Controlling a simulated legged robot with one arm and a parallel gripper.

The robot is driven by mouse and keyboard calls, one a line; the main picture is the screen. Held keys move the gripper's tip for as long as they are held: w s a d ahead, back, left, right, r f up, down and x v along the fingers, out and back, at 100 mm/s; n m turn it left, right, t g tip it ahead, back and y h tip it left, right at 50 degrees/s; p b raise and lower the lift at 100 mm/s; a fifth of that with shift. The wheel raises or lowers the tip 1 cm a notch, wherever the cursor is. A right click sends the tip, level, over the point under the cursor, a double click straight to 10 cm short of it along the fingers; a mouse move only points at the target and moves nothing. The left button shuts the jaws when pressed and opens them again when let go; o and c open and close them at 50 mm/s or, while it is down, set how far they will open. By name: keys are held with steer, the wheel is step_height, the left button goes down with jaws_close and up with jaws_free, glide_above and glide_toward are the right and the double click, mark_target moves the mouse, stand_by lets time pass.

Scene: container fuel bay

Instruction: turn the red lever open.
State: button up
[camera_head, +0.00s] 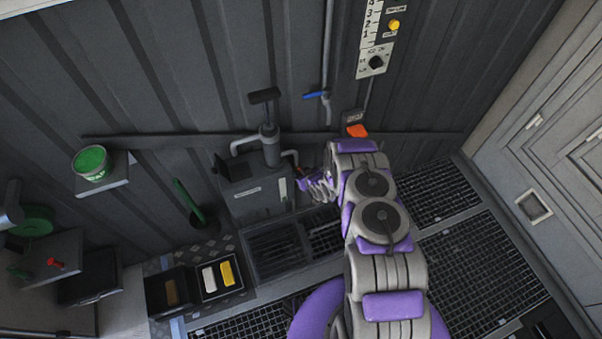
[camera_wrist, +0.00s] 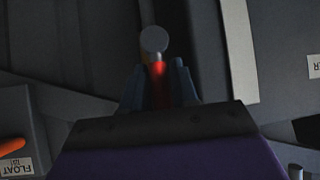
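The red lever (camera_wrist: 158,74) shows in the wrist view as a narrow red bar with a round grey end (camera_wrist: 154,40) beyond my fingertips. My gripper (camera_wrist: 157,68) has one finger on each side of the bar, and the red fills most of the narrow gap between them. It appears shut on the lever. In the head view my gripper (camera_head: 310,184) is low beside the right side of a grey tank with a hand pump (camera_head: 255,185). There the lever is small and mostly hidden by my gripper and arm.
A tray with white and yellow blocks (camera_head: 218,276) lies left of the floor grating (camera_head: 463,262). A door stands at right.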

steer(key=shift+o, duration=1.3)
steer(key=shift+w+d, duration=0.1)
